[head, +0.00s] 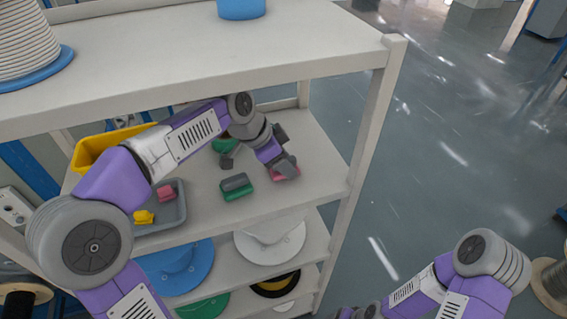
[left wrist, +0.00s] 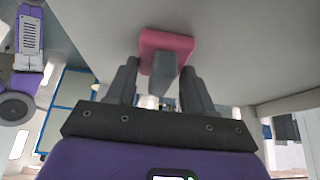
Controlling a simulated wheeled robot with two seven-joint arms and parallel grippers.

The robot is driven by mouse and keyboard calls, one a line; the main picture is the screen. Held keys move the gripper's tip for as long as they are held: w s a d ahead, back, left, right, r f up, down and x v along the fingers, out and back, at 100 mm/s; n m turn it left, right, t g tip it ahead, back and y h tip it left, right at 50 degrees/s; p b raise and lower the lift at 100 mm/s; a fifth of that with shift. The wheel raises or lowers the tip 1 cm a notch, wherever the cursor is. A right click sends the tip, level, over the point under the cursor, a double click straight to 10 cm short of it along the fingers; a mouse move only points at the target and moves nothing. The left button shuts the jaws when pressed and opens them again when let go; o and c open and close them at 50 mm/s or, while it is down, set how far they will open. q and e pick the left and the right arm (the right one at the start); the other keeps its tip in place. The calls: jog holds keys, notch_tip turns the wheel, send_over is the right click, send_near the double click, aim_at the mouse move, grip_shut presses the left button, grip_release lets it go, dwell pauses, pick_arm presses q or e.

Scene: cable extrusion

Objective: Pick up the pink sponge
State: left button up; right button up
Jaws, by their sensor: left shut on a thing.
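The pink sponge (head: 285,175) is at the right part of the middle shelf (head: 315,150), mostly covered by my left gripper (head: 287,168). In the left wrist view it is a pink pad (left wrist: 165,42) with a grey block-shaped handle.
A green sponge with a grey top (head: 236,186) lies left of my gripper. A grey tray (head: 175,212) holds a pink piece and a yellow piece. A yellow bin (head: 90,150) stands behind my left arm. The upper shelf (head: 300,40) overhangs; a post (head: 375,120) stands right.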

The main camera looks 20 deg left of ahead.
pick_arm(q)
jog(key=shift+r, duration=0.45)
jog(key=shift+r+p, duration=0.3)
jog(key=shift+r, duration=0.2)
jog(key=s+d+b, duration=0.1)
jog(key=s+d, duration=0.9)
jog(key=s, duration=0.5)
jog(key=shift+f+b, duration=0.2)
jog(key=shift+b, duration=0.1)
